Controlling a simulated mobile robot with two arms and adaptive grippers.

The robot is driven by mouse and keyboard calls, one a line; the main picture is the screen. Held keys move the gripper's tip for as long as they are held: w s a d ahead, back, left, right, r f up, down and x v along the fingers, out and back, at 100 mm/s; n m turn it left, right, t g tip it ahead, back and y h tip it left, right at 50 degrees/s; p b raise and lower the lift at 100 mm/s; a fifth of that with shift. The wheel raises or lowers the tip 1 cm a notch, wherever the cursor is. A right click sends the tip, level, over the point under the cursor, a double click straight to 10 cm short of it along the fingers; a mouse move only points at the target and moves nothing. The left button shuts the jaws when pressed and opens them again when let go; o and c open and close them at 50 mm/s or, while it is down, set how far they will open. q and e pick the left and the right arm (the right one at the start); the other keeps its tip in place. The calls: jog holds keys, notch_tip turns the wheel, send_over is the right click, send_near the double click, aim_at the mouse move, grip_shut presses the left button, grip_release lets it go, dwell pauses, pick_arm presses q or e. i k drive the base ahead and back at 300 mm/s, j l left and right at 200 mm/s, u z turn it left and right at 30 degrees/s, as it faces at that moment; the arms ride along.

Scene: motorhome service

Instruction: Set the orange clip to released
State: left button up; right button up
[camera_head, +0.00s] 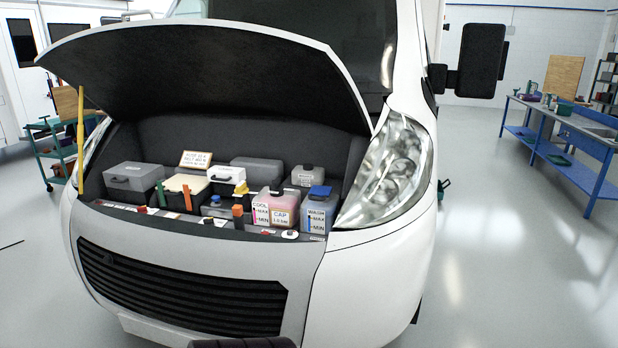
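The motorhome's hood (215,75) is raised, and its engine bay is open. A slim upright orange clip (187,197) stands at the front of a black box with a cream top (186,183). A similar green clip (161,194) stands to its left. A shorter orange-brown piece (238,212) stands farther right, at the front ledge. I cannot tell from this distance whether the orange clip is latched or loose.
A yellow prop rod (80,140) stands at the bay's left side. Right of the clips are a pink coolant tank (275,207) and a blue-capped washer tank (318,212). The front bumper and grille (180,290) lie before the bay. Open floor (490,260) lies to the right.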

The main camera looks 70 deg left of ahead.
aim_at(187, 191)
jog(key=k+j+u, duration=0.15)
jog(key=u, duration=0.15)
jog(key=k+j+u, duration=0.2)
jog(key=u, duration=2.25)
jog(key=i+j+u, duration=0.2)
jog(key=i+u, duration=0.3)
jog(key=i, duration=0.4)
jog(key=i+l+u, duration=0.15)
jog(key=i+u, duration=0.15)
jog(key=i, duration=0.35)
